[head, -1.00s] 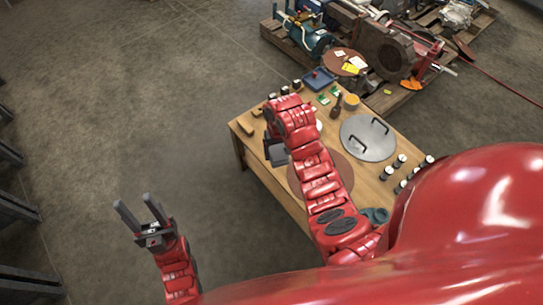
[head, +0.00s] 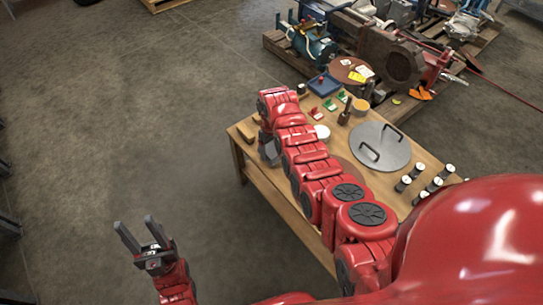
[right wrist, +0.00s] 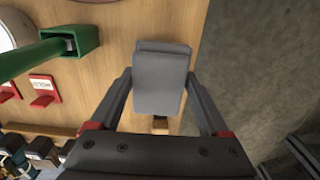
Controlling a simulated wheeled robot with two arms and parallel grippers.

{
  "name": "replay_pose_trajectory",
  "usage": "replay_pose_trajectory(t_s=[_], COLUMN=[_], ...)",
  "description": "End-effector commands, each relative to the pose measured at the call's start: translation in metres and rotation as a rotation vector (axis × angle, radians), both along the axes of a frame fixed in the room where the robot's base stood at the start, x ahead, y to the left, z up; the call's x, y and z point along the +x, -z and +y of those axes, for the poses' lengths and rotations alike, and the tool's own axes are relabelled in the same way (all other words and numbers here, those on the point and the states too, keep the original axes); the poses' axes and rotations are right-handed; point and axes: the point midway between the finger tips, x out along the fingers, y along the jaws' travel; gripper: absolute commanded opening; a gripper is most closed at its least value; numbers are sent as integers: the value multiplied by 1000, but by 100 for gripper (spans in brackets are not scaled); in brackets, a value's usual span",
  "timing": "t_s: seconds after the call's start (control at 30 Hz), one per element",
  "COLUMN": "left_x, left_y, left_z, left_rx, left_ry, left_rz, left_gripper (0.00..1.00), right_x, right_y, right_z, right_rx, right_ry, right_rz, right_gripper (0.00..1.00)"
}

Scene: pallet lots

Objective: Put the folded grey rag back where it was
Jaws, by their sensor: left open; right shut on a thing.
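The folded grey rag (right wrist: 160,84) is a flat, light grey rectangle in the right wrist view, between the two fingers of my right gripper (right wrist: 159,92). The gripper is shut on it, above the wooden table (right wrist: 112,78) near its edge. In the head view my right arm reaches across the table, and its hand is mostly hidden behind the arm; a grey patch (head: 270,151) shows at the table's left edge, rag or gripper, I cannot tell. My left gripper (head: 137,235) is open and empty over the floor, left of the table.
A wooden block (head: 246,132) lies at the table's left corner. A blue tray (head: 322,85), red and green tag holders (head: 331,104), a round metal lid with handles (head: 381,146) and several black-and-white cylinders (head: 420,168) stand on the table. Pallets with machinery lie behind. The floor at left is clear.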

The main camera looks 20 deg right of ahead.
Motion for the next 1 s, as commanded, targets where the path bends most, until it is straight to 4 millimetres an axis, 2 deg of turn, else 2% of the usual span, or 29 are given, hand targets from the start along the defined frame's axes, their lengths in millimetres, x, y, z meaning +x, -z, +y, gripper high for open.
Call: replay_pose_trajectory(t_s=[0.2, 0.63, 0.67, 0.73, 0.77, 1.0], left_x=[0, 0, 0, 0, 0, 0], left_y=[10, 13, 12, 11, 11, 10], left_z=[0, 0, 0, 0, 0, 0], left_rx=[0, 0, 0, 0, 0, 0], left_ry=[0, 0, 0, 0, 0, 0], left_rz=[0, 0, 0, 0, 0, 0], left_gripper=[50, 50, 50, 50, 50, 50], right_x=[-1, 0, 0, 0, 0, 0], right_y=[28, 34, 33, 33, 33, 31], right_z=[0, 0, 0, 0, 0, 0], right_rx=[-1, -1, -1, -1, -1, 0], right_ry=[0, 1, 1, 1, 1, 1], right_rz=[5, -1, -1, -1, -1, -1], right_gripper=[0, 0, 85, 98, 100, 100])
